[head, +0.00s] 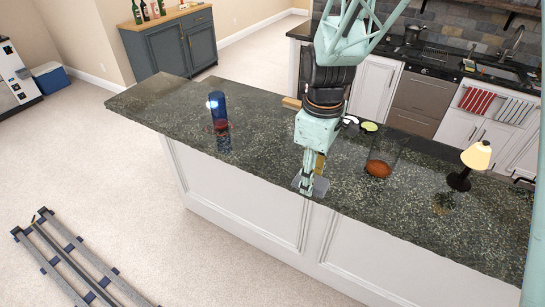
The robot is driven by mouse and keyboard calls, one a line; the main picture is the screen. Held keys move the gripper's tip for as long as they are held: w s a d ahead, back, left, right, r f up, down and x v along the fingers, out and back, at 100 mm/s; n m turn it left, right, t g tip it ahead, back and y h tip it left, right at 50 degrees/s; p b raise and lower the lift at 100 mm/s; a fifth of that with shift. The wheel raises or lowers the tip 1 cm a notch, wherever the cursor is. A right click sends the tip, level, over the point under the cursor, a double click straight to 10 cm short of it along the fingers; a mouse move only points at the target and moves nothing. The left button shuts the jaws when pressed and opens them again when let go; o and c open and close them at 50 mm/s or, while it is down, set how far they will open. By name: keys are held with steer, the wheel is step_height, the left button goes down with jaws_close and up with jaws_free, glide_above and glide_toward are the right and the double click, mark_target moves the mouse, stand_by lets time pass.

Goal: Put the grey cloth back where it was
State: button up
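My arm reaches down over the dark stone counter (260,130). My gripper (307,188) points down at the counter's front edge. A small flat grey piece, which looks like the grey cloth (321,187), lies around and under the fingertips at that edge. The gripper covers part of it. The fingers are too small to tell whether they are closed on it. A grey-striped towel (515,109) and a red-striped towel (477,101) hang on the white cabinet front at the back right.
A blue cylinder (217,108) stands on the counter's left part. A clear container with something brown (378,169) and a small lamp (476,158) stand to the right. A yellow item (320,163) is close beside my gripper. Counter between the cylinder and gripper is clear.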

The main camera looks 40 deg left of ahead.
steer(key=w+a, duration=0.3)
steer(key=w+a+f+p, duration=0.1)
steer(key=w+a, duration=0.2)
steer(key=w+a+p, duration=0.1)
steer(key=w+a, duration=0.2)
steer(key=a, duration=0.1)
steer(key=shift+w+f, duration=0.15)
steer(key=shift+f, duration=0.15)
steer(key=shift+f, duration=0.15)
steer(key=shift+f+p, duration=0.4)
steer(key=shift+f, duration=1.2)
steer(key=shift+f, duration=0.2)
steer(key=o, duration=0.9)
steer(key=shift+r, duration=0.2)
steer(key=shift+r+b, duration=0.5)
steer(key=shift+r, duration=5.5)
